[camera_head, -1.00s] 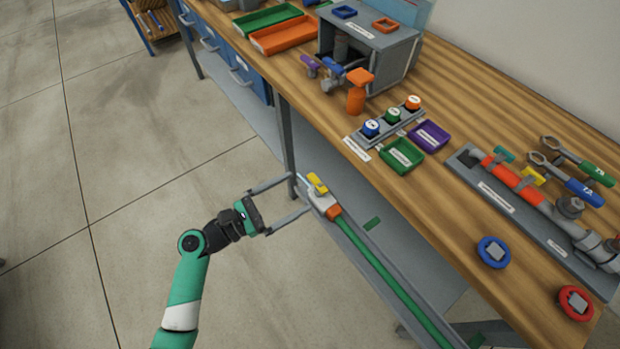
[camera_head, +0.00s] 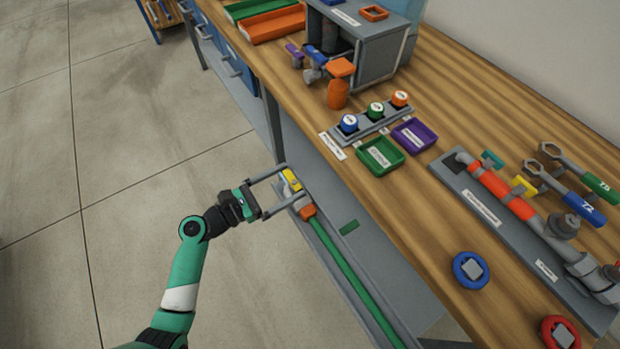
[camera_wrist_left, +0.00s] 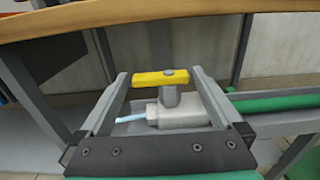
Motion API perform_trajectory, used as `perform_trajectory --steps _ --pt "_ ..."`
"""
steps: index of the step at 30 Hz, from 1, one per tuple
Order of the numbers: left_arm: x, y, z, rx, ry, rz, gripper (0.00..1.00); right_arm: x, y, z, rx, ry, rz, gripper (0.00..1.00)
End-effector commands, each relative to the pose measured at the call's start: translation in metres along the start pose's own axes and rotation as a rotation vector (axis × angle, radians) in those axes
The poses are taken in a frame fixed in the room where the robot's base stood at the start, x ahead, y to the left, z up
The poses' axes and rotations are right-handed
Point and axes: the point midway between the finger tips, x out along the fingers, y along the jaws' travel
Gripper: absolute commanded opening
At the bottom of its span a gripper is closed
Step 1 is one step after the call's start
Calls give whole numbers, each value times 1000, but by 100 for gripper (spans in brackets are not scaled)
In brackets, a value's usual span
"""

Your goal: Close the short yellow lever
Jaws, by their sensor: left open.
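A short yellow lever (camera_head: 291,180) sits on a grey valve body (camera_head: 299,201) beside the bench's front side, below the bench top. An orange collar (camera_head: 308,212) and a green pipe (camera_head: 340,258) continue from the valve. The lever lies roughly in line with the pipe. My left gripper (camera_head: 294,183) is open, with one finger near each end of the lever. In the left wrist view the lever (camera_wrist_left: 160,78) spans crosswise between the fingertips on a grey stem (camera_wrist_left: 170,97). I cannot tell whether either finger touches it. My right gripper is not in view.
Another yellow handle (camera_head: 523,186) is on an orange pipe (camera_head: 499,190) on the bench top (camera_head: 425,215). The bench edge passes close to the right of my left gripper. A green tray (camera_head: 380,157) and a purple tray (camera_head: 413,135) lie above it. The floor at left is clear.

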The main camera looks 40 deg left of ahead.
Motion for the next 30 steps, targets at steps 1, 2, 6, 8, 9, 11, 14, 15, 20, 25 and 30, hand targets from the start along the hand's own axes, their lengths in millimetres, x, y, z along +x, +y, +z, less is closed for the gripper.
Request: perform_trajectory --steps 1,2,6,8,9,11,14,15,20,25,30 --pt "1 1 -1 0 -1 2 100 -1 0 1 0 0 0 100" --pt "1 1 0 0 -1 4 100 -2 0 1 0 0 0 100" --pt "2 2 1 -1 -1 6 100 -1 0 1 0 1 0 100" --pt "2 2 1 -1 -1 6 100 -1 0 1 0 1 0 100" --pt "2 2 1 -1 -1 6 100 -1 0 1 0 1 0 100" --pt "2 2 1 -1 -1 5 98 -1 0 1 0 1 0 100" --pt "2 2 1 0 -1 5 80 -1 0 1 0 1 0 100" --pt "2 2 1 0 -1 5 73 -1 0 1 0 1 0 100" --pt "2 2 0 0 -1 5 44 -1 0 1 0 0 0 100" --pt "2 2 1 0 0 6 30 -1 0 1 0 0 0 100" --pt "2 0 2 -1 1 25 30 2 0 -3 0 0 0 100"
